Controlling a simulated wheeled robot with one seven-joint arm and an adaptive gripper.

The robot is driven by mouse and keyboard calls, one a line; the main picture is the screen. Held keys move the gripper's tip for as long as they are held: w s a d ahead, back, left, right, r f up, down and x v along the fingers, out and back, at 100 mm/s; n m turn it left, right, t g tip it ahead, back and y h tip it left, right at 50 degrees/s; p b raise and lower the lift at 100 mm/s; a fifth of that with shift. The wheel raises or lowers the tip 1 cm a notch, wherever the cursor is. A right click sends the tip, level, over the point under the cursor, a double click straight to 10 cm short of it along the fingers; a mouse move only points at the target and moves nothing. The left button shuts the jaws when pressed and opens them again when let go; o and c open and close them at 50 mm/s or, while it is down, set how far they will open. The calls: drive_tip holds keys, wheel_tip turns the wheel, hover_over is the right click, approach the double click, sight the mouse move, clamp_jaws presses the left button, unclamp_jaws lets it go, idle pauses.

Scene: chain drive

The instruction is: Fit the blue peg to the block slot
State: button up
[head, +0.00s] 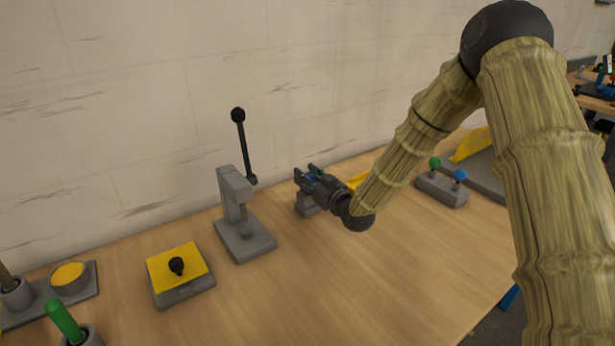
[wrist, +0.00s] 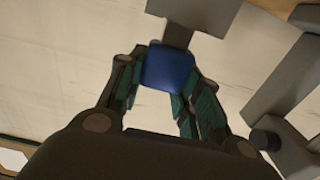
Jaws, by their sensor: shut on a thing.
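My gripper (head: 306,174) is at the middle of the table, beside a small grey block (head: 306,205). In the wrist view my gripper (wrist: 165,85) is shut on the blue peg (wrist: 168,68), whose squarish blue face shows between the green-padded fingers. A grey piece (wrist: 195,12), which looks like the block, shows just beyond the peg, with a narrower grey part reaching toward it. I cannot tell whether the peg touches it or sits in a slot. The slot is not visible. In the head view the fingers mostly hide the peg.
A grey lever press (head: 236,200) with an upright black handle stands left of my gripper. A yellow-topped box (head: 178,267) with a black knob lies farther left. A grey base (head: 441,190) with green and blue knobs stands right. The front middle of the table (head: 300,290) is clear.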

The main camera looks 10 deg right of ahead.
drive_tip(key=shift+f+b, duration=0.35)
drive_tip(key=shift+f, duration=0.25)
drive_tip(key=o, duration=1.1)
drive_tip(key=shift+s, duration=0.1)
drive_tip(key=v, duration=1.1)
drive_tip(key=shift+s+d, duration=0.2)
drive_tip(key=shift+s, duration=0.15)
